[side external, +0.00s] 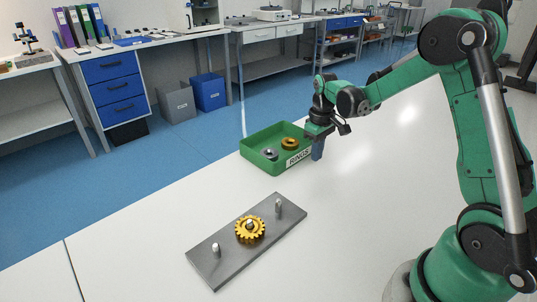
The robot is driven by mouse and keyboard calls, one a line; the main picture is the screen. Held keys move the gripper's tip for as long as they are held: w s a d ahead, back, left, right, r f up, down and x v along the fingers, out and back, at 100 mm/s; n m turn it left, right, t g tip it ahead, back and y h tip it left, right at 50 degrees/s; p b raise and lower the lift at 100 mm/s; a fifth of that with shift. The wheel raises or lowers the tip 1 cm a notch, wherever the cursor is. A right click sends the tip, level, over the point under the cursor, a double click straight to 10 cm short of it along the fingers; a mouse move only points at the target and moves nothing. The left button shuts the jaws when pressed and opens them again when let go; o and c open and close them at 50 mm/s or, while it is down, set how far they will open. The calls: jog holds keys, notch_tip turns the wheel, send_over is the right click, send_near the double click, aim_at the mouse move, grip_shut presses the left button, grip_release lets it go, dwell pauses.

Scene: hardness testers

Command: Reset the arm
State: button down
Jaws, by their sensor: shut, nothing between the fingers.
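My gripper (317,150) is shut and empty. It points down beside the right end of the green tray, close to its label; I cannot tell whether it touches the tray. The green tray (252,158) is marked RINGS and holds a gold ring (289,143) and a grey ring (270,154). A grey plate (232,264) lies on the white table nearer the camera. It has upright metal pegs, one (278,205) at the right and one (215,249) at the left. A gold gear (249,230) sits around a peg in the middle of the plate.
The white table (360,210) is clear around the plate and to its right. Beyond a blue floor, benches with blue drawers (112,82), a grey bin (178,101) and a blue bin (208,91) stand well away.

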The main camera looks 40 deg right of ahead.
notch_tip(320, 180, up, 7)
jog(key=s+a+r+t, duration=0.1)
jog(key=s+a+t, duration=0.2)
jog(key=a, duration=0.4)
jog(key=s+a+r+t, duration=0.2)
jog(key=s+a+t, duration=0.2)
jog(key=a, duration=0.4)
jog(key=shift+s+a, duration=0.15)
jog(key=shift+s, duration=0.45)
